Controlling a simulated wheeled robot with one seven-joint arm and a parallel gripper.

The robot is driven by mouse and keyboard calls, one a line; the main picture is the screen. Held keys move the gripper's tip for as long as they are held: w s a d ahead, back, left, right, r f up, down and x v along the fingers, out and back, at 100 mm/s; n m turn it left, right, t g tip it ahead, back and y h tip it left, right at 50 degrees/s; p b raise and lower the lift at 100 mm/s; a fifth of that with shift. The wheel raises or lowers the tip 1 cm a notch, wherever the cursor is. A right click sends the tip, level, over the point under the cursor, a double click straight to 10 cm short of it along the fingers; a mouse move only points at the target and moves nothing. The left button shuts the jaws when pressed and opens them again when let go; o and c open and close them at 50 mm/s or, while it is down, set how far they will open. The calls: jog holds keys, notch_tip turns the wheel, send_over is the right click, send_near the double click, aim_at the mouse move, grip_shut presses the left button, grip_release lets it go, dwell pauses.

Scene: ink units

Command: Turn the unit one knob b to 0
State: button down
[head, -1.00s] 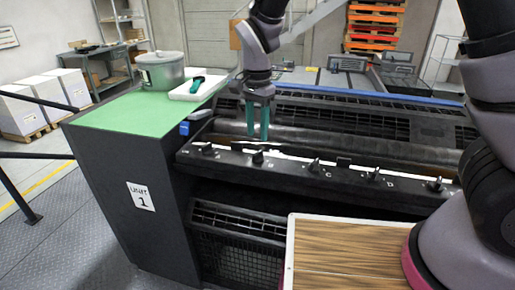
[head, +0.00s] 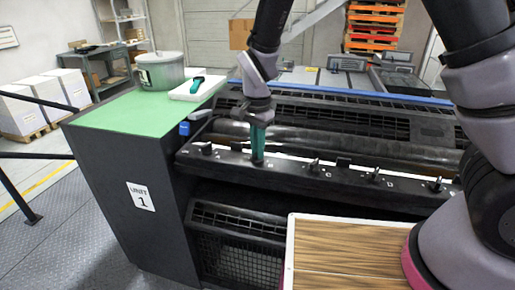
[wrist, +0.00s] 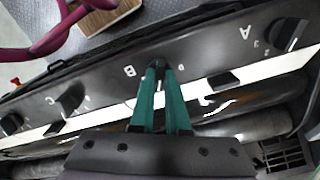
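The unit one knob b (wrist: 157,63) is a small black knob on the dark control strip, right of the letter B in the wrist view. My gripper (wrist: 160,72) has its two teal fingers close together with the knob between their tips. They look shut on it. In the head view my gripper (head: 258,160) points straight down on the strip (head: 285,167) and hides the knob.
Knob A (head: 206,149) is to the left; knobs C (head: 314,163) and D (head: 374,174) are to the right on the same strip. A green-topped cabinet (head: 115,112) marked unit 1 bears a pot (head: 161,72) and a white tray (head: 198,92). A wooden board (head: 350,255) is in front.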

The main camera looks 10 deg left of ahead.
jog(key=shift+n, duration=0.3)
jog(key=n, duration=0.4)
jog(key=shift+n, duration=0.3)
jog(key=n, duration=0.4)
jog(key=shift+n, duration=0.3)
jog(key=n, duration=0.5)
jog(key=shift+n, duration=2.5)
jog(key=c, duration=0.9)
grip_release()
jog(key=shift+r, duration=0.1)
